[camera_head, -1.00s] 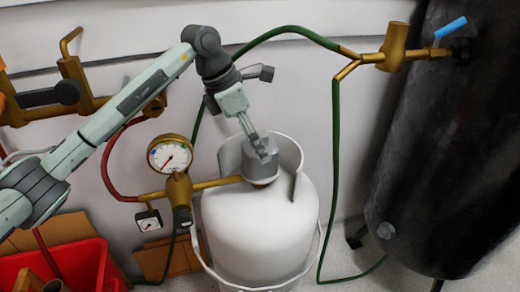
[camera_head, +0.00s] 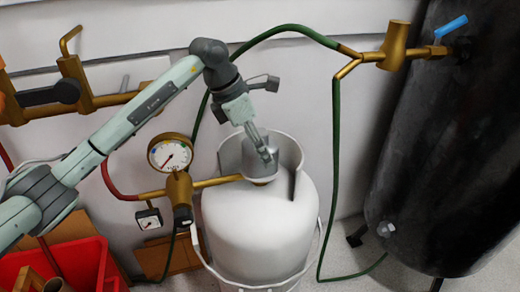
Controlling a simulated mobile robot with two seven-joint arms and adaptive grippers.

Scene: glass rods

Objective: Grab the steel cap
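The grey steel cap (camera_head: 257,172) sits at the top of a white gas cylinder (camera_head: 258,225), inside its raised collar. A brass pipe meets it from the left. My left gripper (camera_head: 267,158) reaches down from above, with its fingertips at the upper right of the cap. The fingers partly cover the cap and overlap it in this view. I cannot tell whether they grip it, touch it or are just in front of it. My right gripper is not in view.
A pressure gauge (camera_head: 170,155) on brass fittings stands left of the cylinder. Green hoses (camera_head: 337,180) run behind and right of it. A large black tank (camera_head: 430,150) stands at right. A red crate (camera_head: 85,262) is at the lower left.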

